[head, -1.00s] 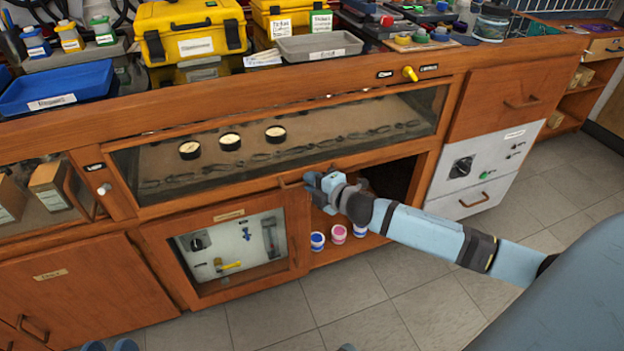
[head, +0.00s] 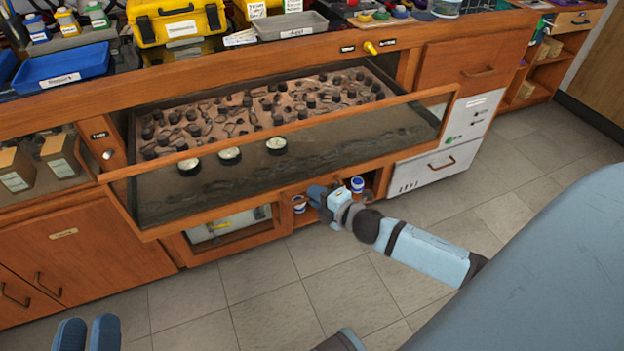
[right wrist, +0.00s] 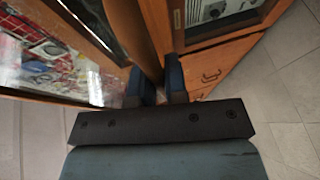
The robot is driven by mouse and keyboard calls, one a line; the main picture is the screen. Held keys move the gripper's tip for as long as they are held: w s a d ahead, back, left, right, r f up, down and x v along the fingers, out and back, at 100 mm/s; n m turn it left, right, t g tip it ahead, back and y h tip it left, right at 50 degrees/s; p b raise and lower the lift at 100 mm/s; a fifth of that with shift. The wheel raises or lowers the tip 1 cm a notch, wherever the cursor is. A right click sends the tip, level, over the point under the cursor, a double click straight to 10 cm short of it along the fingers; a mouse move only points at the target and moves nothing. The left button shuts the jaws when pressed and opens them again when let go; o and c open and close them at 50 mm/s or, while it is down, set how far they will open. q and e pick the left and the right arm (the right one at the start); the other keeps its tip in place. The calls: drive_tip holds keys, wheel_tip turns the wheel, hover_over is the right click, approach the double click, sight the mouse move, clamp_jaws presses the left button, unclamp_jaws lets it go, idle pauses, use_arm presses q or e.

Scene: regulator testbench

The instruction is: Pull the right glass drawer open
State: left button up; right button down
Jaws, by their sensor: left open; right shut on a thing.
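The right glass drawer (head: 150,205), with a wooden frame and a glass front, stands pulled out from the bench. Its inside shows many small dark parts, and round gauges show at the glass. My right gripper (head: 318,196) is at the lower edge of the drawer front, shut on the drawer's handle; the handle itself is mostly hidden by the fingers. In the right wrist view my right gripper (right wrist: 157,85) is close against the wooden edge beside the glass. My left gripper (head: 87,335) is open and empty above the floor at the bottom left.
Below the drawer are a glass-fronted cabinet (head: 228,224) and a shelf with small jars (head: 357,184). A white drawer unit (head: 440,160) stands to the right. The bench top holds a blue tray (head: 62,76) and yellow cases (head: 175,20). The tiled floor in front is free.

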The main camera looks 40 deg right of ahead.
use_arm(q)
drive_tip(key=shift+r, duration=0.2)
use_arm(e)
drive_tip(key=shift+s+a, duration=0.15)
drive_tip(key=shift+s, duration=0.35)
drive_tip(key=c, duration=1.2)
unclamp_jaws()
drive_tip(key=shift+o, duration=0.2)
use_arm(q)
drive_tip(key=shift+g+y, duration=0.7)
drive_tip(key=shift+y, duration=0.2)
drive_tip(key=f+p, duration=0.1)
drive_tip(key=f, duration=0.1)
drive_tip(key=a+f+p, duration=0.1)
drive_tip(key=shift+w+a+f+p, duration=0.1)
drive_tip(key=shift+a+f+p, duration=0.05)
drive_tip(key=shift+f+p, duration=0.25)
use_arm(e)
drive_tip(key=v, duration=1.3)
drive_tip(key=shift+s, duration=0.4)
